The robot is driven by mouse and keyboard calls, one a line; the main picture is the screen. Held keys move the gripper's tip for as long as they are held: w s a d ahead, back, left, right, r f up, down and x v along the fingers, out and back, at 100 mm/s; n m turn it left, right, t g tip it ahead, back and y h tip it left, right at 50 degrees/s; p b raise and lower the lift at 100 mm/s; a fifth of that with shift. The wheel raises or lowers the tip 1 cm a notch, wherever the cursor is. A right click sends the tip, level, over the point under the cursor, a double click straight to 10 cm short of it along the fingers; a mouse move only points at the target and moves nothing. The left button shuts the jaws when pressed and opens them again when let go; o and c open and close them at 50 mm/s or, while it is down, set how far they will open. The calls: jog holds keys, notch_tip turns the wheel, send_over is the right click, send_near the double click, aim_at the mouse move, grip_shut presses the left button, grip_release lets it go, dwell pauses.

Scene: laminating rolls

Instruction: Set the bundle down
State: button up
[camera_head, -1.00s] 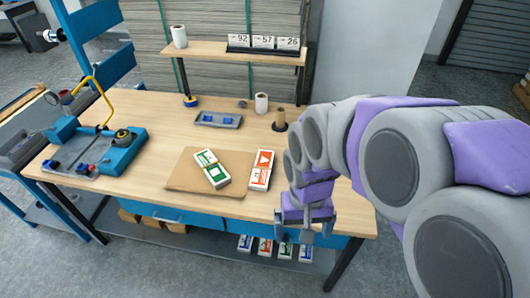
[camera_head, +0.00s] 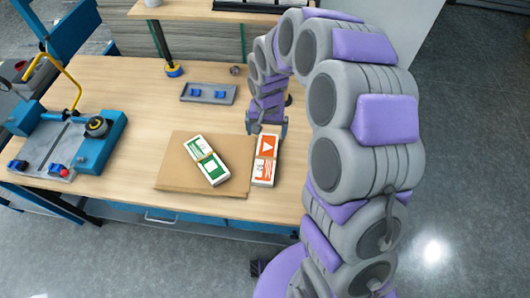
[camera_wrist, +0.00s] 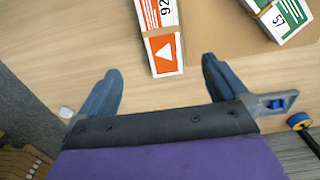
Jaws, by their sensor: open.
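An orange-and-white bundle (camera_head: 265,160) lies flat on the wooden table along the right edge of a brown cardboard sheet (camera_head: 180,182). A green-and-white bundle (camera_head: 207,160) lies slanted on the sheet, to the left of it. My gripper (camera_head: 267,130) is over the table just behind the orange bundle's far end. In the wrist view my gripper (camera_wrist: 160,68) has its two fingers wide apart and nothing held between them. The orange bundle (camera_wrist: 160,35), marked 92, has its near end close to the gap. The green bundle (camera_wrist: 283,15), marked 57, is at the upper right.
A grey tray with blue parts (camera_head: 208,94) lies behind the sheet. A blue machine with a yellow handle (camera_head: 95,140) stands at the left. A blue-and-yellow tape roll (camera_head: 173,70) is further back. The table (camera_head: 130,85) is bare between them.

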jog(key=b, duration=0.2)
send_over(266, 156)
jog(key=f, duration=0.6)
jog(key=s+f, duration=0.1)
jog(key=f, duration=0.3)
jog(key=shift+a, duration=0.1)
jog(key=shift+w+f+b, duration=0.2)
jog(key=shift+f+b, duration=0.3)
jog(key=shift+f, duration=1.05)
jog(key=shift+w+f+b, duration=0.2)
jog(key=shift+f+b, duration=0.3)
jog(key=shift+f, duration=1)
jog(key=shift+c, duration=0.2)
jog(key=shift+r, duration=0.1)
jog(key=c, duration=1.3)
